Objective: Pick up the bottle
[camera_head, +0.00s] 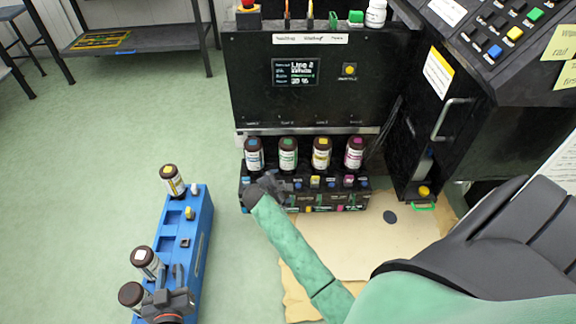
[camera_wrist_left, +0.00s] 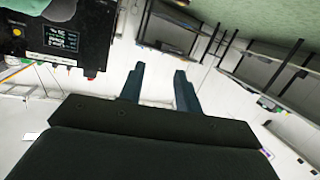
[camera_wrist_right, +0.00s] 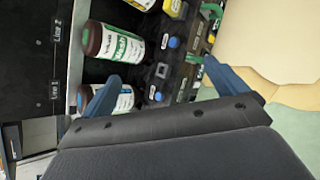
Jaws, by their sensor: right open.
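Four dark-capped bottles with white labels stand upright in a row in the black machine: the blue-marked bottle (camera_head: 254,155), green-marked bottle (camera_head: 288,155), yellow-marked bottle (camera_head: 321,154) and magenta-marked bottle (camera_head: 354,154). My right gripper (camera_head: 268,186) is just in front of the row's left end. In the right wrist view the right gripper (camera_wrist_right: 160,72) is open and empty; one finger partly covers the blue-marked bottle (camera_wrist_right: 122,103), and the green-marked bottle (camera_wrist_right: 118,42) lies beyond. My left gripper (camera_head: 170,275) is open and empty over the blue rack (camera_head: 200,235); its fingers also show in the left wrist view (camera_wrist_left: 158,72).
The blue rack holds a yellow-topped bottle (camera_head: 173,181), a white-topped bottle (camera_head: 147,262) and a dark-topped bottle (camera_head: 132,295). A black cabinet door with a handle (camera_head: 450,120) stands right of the row. The green floor (camera_head: 90,150) left of the rack is clear.

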